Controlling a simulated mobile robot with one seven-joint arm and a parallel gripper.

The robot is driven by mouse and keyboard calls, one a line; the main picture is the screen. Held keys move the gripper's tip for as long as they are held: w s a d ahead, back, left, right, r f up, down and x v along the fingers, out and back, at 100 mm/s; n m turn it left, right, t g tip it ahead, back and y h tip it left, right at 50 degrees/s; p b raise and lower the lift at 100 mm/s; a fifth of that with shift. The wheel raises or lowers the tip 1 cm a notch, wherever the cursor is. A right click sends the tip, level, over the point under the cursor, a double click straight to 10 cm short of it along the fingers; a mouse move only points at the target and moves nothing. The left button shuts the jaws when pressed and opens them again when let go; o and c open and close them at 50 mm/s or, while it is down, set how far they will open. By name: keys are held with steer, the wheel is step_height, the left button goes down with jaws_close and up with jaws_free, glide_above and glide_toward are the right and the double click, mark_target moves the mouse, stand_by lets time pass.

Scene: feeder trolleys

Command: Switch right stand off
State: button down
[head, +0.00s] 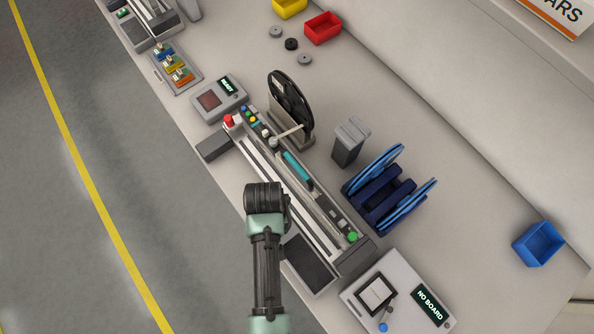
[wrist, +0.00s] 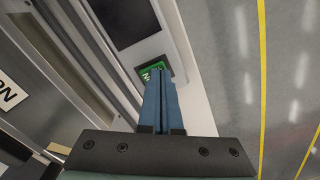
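My gripper (wrist: 161,72) shows in the wrist view with its two blue fingers side by side, shut and holding nothing. The fingertips overlap the lower part of a small green switch or lit panel (wrist: 152,66) with white marks, set in a dark frame. I cannot tell whether they touch it. This panel sits on a light grey unit beside a dark rectangular plate (wrist: 122,16). In the head view my arm's dark wrist is over the near side of the long machine (head: 318,222), and the fingers are hidden. No stand is clearly labelled as the right one.
A unit reading "NO BOARD" (head: 408,282) is at lower right, and one reading "READY" (head: 207,109) is at upper left. A reel (head: 284,92), a grey holder (head: 349,146) and a blue rack (head: 372,204) stand behind the machine. The floor at left is clear.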

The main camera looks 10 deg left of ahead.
step_height(320, 180, up, 7)
steer(key=p, duration=0.7)
steer(key=shift+p, duration=0.3)
stand_by(0.4)
